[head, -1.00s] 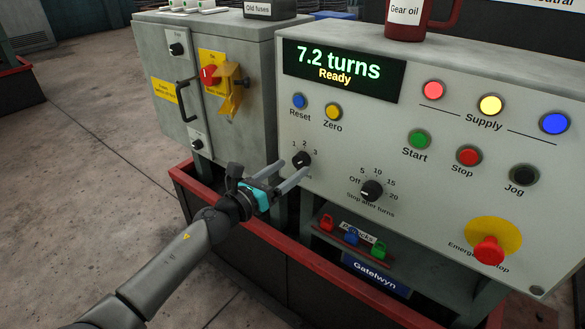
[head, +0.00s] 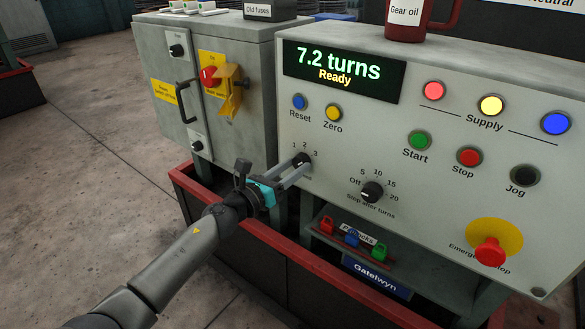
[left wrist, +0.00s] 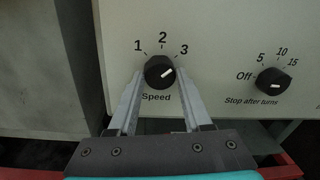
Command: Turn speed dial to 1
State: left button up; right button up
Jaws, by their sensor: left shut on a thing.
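The speed dial (head: 301,160) is a black round knob on the grey console, below the Reset button. In the left wrist view the speed dial (left wrist: 159,68) has marks 1, 2 and 3 around it, and its white pointer line slants up right toward 3. My left gripper (head: 301,166) has its two fingers on either side of the knob and is shut on it. In the left wrist view the left gripper (left wrist: 160,82) reaches the knob from below. My right gripper is not in view.
The stop-after-turns dial (head: 372,192) is to the right on the same panel. The Reset button (head: 299,102) and Zero button (head: 333,112) are above. A red-edged barrier (head: 270,236) runs below the arm. The display (head: 340,70) reads 7.2 turns, Ready.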

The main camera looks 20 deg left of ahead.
pick_arm(q)
grip_shut()
jog(key=shift+n, duration=0.3)
jog(key=n, duration=0.3)
jog(key=shift+n, duration=0.3)
jog(key=n+p, duration=0.1)
jog(key=n, duration=0.2)
jog(key=shift+f+n, duration=0.1)
jog(key=shift+n, duration=0.3)
jog(key=shift+n+t+p, duration=0.3)
jog(key=shift+n+p, duration=0.1)
jog(key=shift+n, duration=0.5)
jog(key=n+p, duration=0.1)
jog(key=n, duration=0.2)
jog(key=shift+n, duration=0.4)
jog(key=shift+n+y+p, duration=0.3)
jog(key=shift+n+p, duration=0.7)
jog(key=shift+n, duration=1.5)
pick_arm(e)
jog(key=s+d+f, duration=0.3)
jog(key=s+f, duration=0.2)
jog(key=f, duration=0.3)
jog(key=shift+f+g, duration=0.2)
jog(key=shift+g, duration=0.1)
pick_arm(q)
jog(key=shift+d+f, duration=0.1)
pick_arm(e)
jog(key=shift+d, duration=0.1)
